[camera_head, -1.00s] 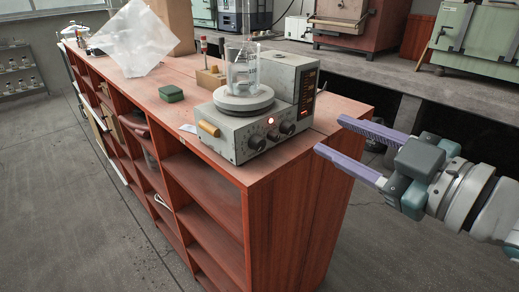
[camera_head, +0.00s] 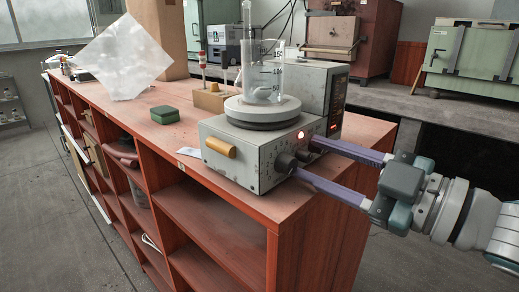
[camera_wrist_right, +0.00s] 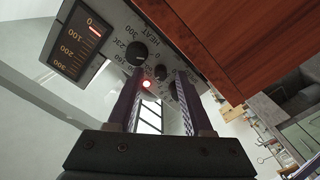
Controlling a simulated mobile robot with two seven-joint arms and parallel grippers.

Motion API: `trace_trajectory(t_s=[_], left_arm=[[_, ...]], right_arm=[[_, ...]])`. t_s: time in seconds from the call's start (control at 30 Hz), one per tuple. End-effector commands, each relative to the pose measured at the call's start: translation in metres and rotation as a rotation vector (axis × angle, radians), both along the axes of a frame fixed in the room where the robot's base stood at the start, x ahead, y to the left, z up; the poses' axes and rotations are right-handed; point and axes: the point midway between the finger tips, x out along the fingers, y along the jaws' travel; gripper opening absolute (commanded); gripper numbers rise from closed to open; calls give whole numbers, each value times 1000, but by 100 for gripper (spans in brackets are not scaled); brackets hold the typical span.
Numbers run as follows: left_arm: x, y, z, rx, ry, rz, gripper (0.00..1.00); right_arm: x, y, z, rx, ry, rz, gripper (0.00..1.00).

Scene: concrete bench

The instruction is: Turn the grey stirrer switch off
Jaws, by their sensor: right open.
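The grey stirrer (camera_head: 240,172) stands on the near end of the red-brown wooden bench. A glass beaker (camera_head: 262,84) sits on its round plate. My left gripper is out of view.
A green box (camera_head: 165,115) and a wooden block (camera_head: 211,98) with small vials stand behind the stirrer. A clear sheet (camera_head: 124,58) leans against a cardboard box (camera_head: 166,30) farther back. Open shelves (camera_head: 205,215) lie below the bench top. The floor in front is clear.

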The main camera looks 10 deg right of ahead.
Motion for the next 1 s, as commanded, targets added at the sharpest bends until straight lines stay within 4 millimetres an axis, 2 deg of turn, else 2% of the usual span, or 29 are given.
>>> trace_trajectory(t_s=[0.3,0.77,1.0], left_arm=[[0,1,-1,2,0,-1,50],[0,-3,-1,-10,1,6,50],[0,-3,-1,-10,1,6,50]], right_arm=[[0,1,0,0,1,-1,51],[0,1,0,0,1,-1,0],[0,1,0,0,1,-1,0]])
